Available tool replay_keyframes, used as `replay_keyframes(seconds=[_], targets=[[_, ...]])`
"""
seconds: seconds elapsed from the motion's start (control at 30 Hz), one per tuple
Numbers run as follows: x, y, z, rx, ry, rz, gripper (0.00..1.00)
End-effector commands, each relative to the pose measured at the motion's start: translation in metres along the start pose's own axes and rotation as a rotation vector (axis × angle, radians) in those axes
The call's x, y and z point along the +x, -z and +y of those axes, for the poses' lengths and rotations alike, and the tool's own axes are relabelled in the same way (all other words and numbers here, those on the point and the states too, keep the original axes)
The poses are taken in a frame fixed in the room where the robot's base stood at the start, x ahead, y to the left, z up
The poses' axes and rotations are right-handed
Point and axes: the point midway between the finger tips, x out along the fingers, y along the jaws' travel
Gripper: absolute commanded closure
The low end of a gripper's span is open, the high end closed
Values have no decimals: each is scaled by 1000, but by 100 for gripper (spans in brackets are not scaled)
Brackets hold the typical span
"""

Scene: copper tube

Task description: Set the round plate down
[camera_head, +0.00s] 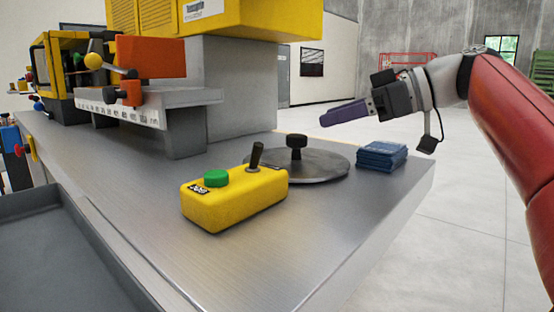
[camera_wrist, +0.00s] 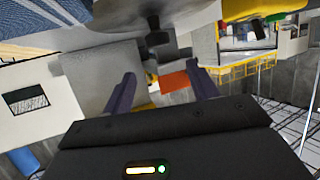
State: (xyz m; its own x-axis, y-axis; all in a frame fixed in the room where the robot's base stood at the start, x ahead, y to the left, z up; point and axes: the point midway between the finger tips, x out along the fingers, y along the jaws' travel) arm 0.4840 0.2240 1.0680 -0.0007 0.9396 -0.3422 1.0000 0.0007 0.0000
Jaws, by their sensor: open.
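The round plate (camera_head: 322,168) is a flat grey metal disc with a black knob (camera_head: 296,146) standing up at its middle. It lies flat on the metal bench top (camera_head: 330,232), behind the yellow control box. My gripper (camera_head: 326,117), with purple fingers, is above the bench, higher than the knob and to its right, apart from the plate. In the wrist view my two fingers (camera_wrist: 162,90) are spread with nothing held between them. A dark knob-like shape (camera_wrist: 153,38) shows beyond them, in a view that looks upside down.
The yellow control box (camera_head: 232,203) has a green button and a black lever. A blue stack (camera_head: 381,156) lies right of the plate, near the bench's right edge. The machine with an orange block (camera_head: 152,57) stands at the back left. A grey tray (camera_head: 62,255) is at lower left.

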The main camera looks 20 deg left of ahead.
Motion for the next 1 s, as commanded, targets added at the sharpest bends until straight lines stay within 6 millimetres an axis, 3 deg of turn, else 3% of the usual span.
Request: replay_keyframes(seconds=[0.5, 0.8, 1.0], targets=[[65, -14, -2, 0, 3, -1, 41], [71, -15, -1, 0, 0, -2, 41], [71, -15, -1, 0, -1, -2, 66]])
